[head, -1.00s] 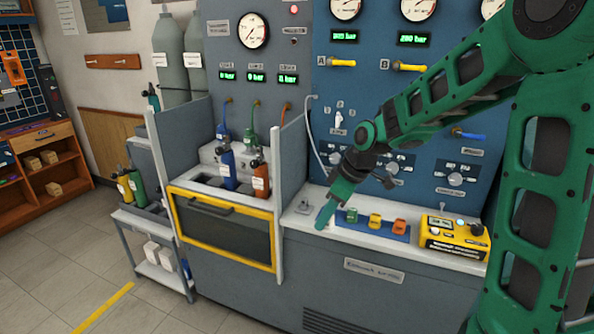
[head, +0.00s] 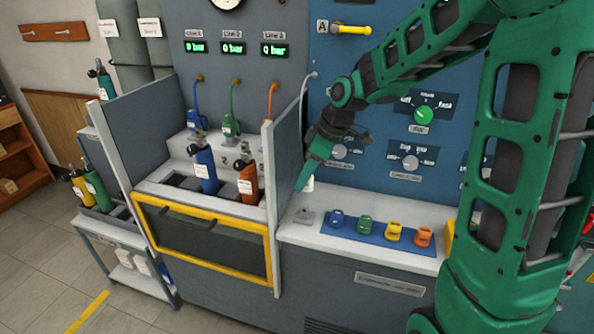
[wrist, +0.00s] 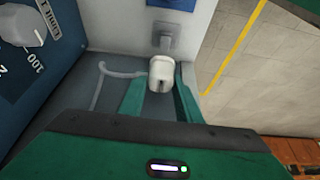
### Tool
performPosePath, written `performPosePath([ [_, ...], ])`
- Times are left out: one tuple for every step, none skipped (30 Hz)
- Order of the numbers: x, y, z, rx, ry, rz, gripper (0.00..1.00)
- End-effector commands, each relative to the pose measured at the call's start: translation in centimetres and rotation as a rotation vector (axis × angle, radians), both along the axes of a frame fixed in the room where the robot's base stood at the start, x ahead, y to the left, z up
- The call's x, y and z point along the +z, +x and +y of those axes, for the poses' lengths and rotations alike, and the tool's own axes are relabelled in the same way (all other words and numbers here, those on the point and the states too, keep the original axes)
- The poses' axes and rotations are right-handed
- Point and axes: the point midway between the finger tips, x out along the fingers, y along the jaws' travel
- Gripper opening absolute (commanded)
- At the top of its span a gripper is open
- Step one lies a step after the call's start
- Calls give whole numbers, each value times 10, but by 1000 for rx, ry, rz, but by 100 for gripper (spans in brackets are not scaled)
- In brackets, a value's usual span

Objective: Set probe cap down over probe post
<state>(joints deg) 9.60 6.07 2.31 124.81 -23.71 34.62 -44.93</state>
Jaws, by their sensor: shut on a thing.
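My gripper (head: 300,188) is above the left end of the white counter, beside the grey partition. It is shut on the probe cap, a small white cylinder (wrist: 161,75) between the green fingers in the wrist view. Part of the cap also shows beside the fingers in the head view (head: 308,184). The probe post (head: 304,217) stands on a small grey base on the counter, below the gripper in the head view. In the wrist view the post's base (wrist: 169,38) lies just beyond the cap. The cap appears apart from the post; the exact gap cannot be told.
A blue tray (head: 345,233) with several coloured pieces lies right of the post. The grey partition (head: 283,180) stands close at left. A pale hose (wrist: 120,72) hangs near the fingers. The blue panel (head: 380,60) with knobs rises behind.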

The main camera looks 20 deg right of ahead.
Motion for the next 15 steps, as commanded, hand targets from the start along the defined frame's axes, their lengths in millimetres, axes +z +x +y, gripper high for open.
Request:
performPosePath([
  [-2, 0, 1, 2, 0, 0, 4],
  [-3, 0, 2, 4, 0, 1, 4],
  [-5, 0, 3, 5, 1, 1, 4],
  [-7, 0, 4, 6, 1, 1, 4],
  [-9, 0, 5, 6, 1, 1, 4],
  [-12, 0, 5, 7, 1, 2, 4],
  [-14, 0, 6, 9, 1, 3, 4],
  [-16, 0, 6, 9, 1, 3, 4],
  [-18, 0, 7, 9, 0, 2, 4],
  [-20, 0, 7, 9, 0, 2, 4],
  [-22, 0, 7, 10, 0, 2, 4],
  [-25, 0, 8, 10, 0, 2, 4],
  [-27, 0, 8, 11, 0, 2, 4],
  [-29, 0, 8, 11, 0, 2, 4],
  [-32, 0, 8, 11, 0, 2, 4],
])
